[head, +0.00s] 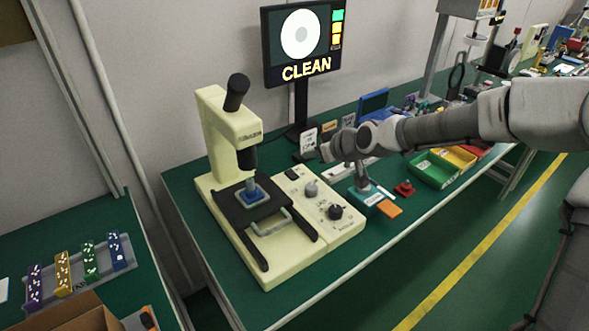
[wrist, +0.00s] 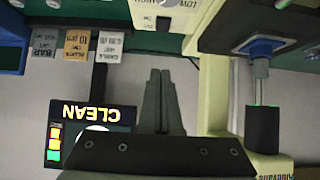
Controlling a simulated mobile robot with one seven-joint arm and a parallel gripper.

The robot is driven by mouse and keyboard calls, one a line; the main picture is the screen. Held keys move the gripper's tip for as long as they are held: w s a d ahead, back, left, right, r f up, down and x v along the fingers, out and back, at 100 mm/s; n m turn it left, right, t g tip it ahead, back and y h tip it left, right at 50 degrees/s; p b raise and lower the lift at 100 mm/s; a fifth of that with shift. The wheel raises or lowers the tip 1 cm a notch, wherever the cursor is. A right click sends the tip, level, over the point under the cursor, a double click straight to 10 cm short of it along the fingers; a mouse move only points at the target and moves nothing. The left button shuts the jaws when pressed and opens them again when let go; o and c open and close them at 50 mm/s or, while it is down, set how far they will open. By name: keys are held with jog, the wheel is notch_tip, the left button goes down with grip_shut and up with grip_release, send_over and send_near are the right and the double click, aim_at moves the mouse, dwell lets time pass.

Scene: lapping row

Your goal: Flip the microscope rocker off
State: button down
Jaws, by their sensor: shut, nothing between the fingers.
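The cream microscope (head: 222,135) stands on the green bench in the head view, its black eyepiece tilted up. Its cream control panel (head: 347,229) lies to the right of the stage, with a small black rocker (head: 292,174) near the back corner and two knobs in front. I cannot tell which way the rocker is tipped. My gripper (head: 326,152) is shut and empty, above and to the right of the rocker, apart from it. In the wrist view, turned upside down, the shut fingers of my gripper (wrist: 160,75) point toward the panel edge, where a small black piece, apparently the rocker (wrist: 163,24), shows.
A monitor (head: 301,42) reading CLEAN stands behind the microscope. Small label cards (wrist: 109,46) stand by it. To the right are a teal block (head: 366,196), an orange pad (head: 389,208), a red button (head: 404,188) and a green bin (head: 432,172). The blue-topped stage holds a sample.

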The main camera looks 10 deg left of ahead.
jog(key=b, duration=0.2)
send_over(288, 170)
jog(key=s+d, duration=0.3)
jog(key=f, duration=0.5)
jog(key=shift+w+f, duration=0.2)
jog(key=shift+w, duration=0.05)
jog(key=f, duration=0.2)
jog(key=f+b, duration=0.1)
jog(key=shift+w+a+f, duration=0.15)
jog(key=shift+w+a, duration=0.15)
jog(key=shift+f, duration=0.4)
jog(key=shift+a, duration=0.15)
jog(key=shift+f, duration=0.15)
jog(key=shift+w, duration=0.1)
